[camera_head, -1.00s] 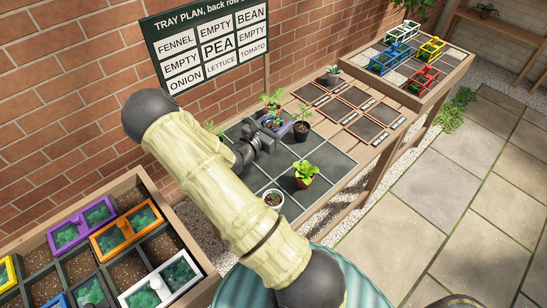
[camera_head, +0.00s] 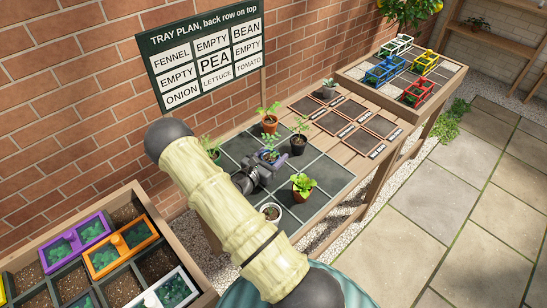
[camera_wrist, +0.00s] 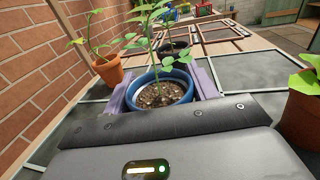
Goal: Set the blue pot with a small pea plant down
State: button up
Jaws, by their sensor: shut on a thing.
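My gripper (camera_head: 272,161) is shut on the blue pot (camera_head: 267,156), its purple fingers on both sides. In the wrist view my gripper (camera_wrist: 160,92) holds the blue pot (camera_wrist: 187,82), which looks upright, with soil and a thin green pea plant (camera_wrist: 152,35). The pot is over the middle part of the dark gridded tray (camera_head: 325,178). I cannot tell whether its base touches the tray; its underside is hidden. The tray plan sign (camera_head: 206,55) shows PEA in the centre cell.
Close around stand a terracotta pot (camera_head: 270,125) behind, a dark pot (camera_head: 299,146) behind right, a leafy terracotta pot (camera_head: 301,192) in front right and a white pot (camera_head: 270,213) in front. Another plant (camera_head: 211,147) is at the left.

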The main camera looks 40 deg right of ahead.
jog(key=shift+f, duration=0.65)
jog(key=o, duration=1)
jog(key=shift+w+f, duration=0.1)
jog(key=shift+f, duration=0.05)
jog(key=shift+o, duration=0.2)
jog(key=shift+d, duration=0.1)
jog(key=b+v, duration=0.1)
jog(key=v, duration=1.1)
